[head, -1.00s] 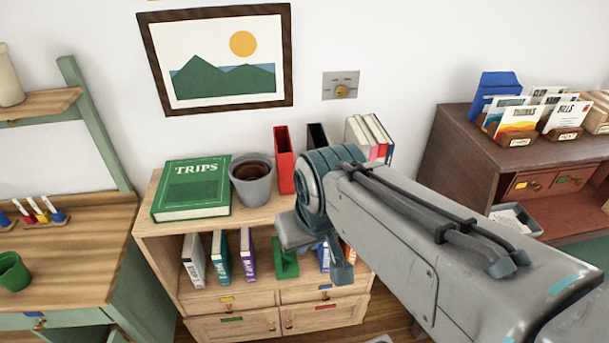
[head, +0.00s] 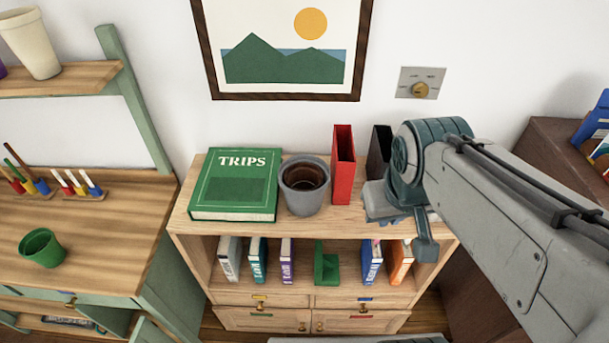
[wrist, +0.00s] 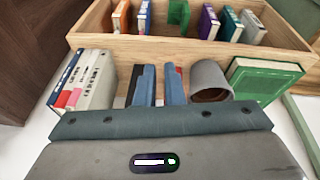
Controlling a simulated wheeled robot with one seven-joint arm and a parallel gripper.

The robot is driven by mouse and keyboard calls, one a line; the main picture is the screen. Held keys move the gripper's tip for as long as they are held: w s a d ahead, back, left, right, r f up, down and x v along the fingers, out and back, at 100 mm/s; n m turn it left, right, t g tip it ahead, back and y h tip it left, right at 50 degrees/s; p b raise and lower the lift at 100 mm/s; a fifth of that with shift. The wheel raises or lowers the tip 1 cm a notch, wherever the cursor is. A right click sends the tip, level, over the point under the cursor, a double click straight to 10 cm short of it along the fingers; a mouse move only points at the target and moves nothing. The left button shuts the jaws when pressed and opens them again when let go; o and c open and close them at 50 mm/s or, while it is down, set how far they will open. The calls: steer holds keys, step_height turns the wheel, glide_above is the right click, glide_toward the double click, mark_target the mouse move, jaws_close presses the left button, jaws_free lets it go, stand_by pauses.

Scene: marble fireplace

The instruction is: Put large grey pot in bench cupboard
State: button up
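The large grey pot (head: 304,187) stands upright on top of the wooden bookcase, between a green TRIPS book and a red binder. It has dark brown contents. It also shows in the wrist view (wrist: 210,82), beyond my gripper's housing. My gripper (head: 380,204) is to the right of the pot, apart from it, near the black binder. The green-framed bench (head: 90,225) is at the left. Green panels (head: 155,331) at its lower front look like cupboard doors standing open; the inside is mostly hidden.
A small green pot (head: 42,248) and racks of coloured tools sit on the bench top. A dark cabinet (head: 555,150) stands at the right. The bench top's middle is clear.

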steer(key=w+a+f+n+g+h, duration=0.1)
steer(key=w+a+n+h, duration=0.25)
steer(key=n, duration=0.35)
steer(key=n+t+h, duration=0.3)
steer(key=n, duration=1.2)
glide_toward(312, 191)
steer(key=shift+h, duration=0.25)
steer(key=x, duration=0.6)
steer(key=shift+a+p, duration=0.2)
steer(key=shift+p, duration=0.15)
steer(key=shift+p+x, duration=0.65)
steer(key=shift+x, duration=1.75)
steer(key=shift+a+f, duration=0.1)
steer(key=shift+a, duration=0.1)
jaws_close()
